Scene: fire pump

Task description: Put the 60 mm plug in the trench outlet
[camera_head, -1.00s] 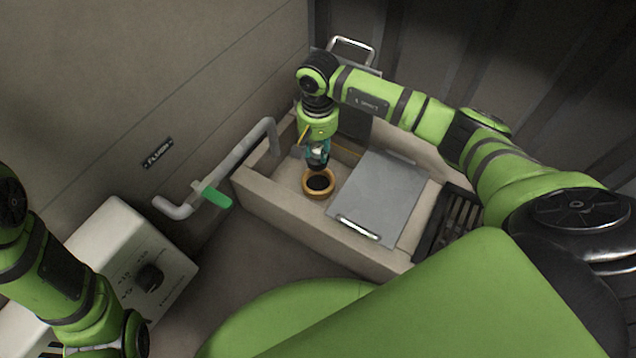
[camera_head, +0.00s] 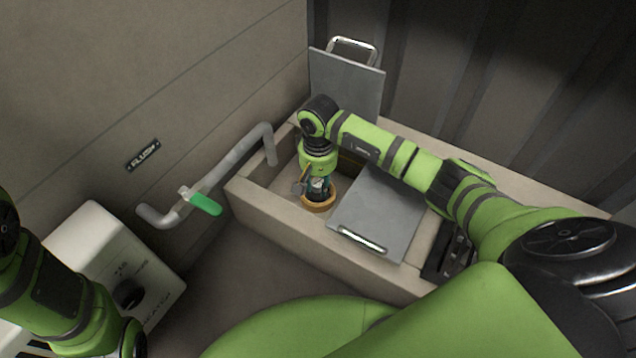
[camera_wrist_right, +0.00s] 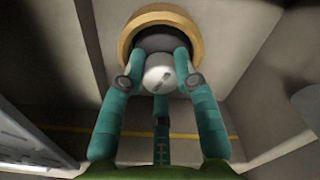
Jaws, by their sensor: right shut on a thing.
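The trench outlet has a raised tan-orange ring (camera_head: 320,207) in the trench floor. In the right wrist view the ring (camera_wrist_right: 126,42) shows at the top, with dark round material inside it. My right gripper (camera_head: 319,188) points down at the ring. In the right wrist view its teal fingers (camera_wrist_right: 160,82) are shut on the plug, whose pale rounded top (camera_wrist_right: 158,72) shows between them. The plug is at the ring's opening, overlapping its near side in this view. I cannot tell whether it is inside the ring or just above it. My left gripper is out of view.
A grey cover plate (camera_head: 378,212) with a handle lies over the trench to the right. Another plate (camera_head: 346,86) stands upright behind. Trench walls flank the gripper closely.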

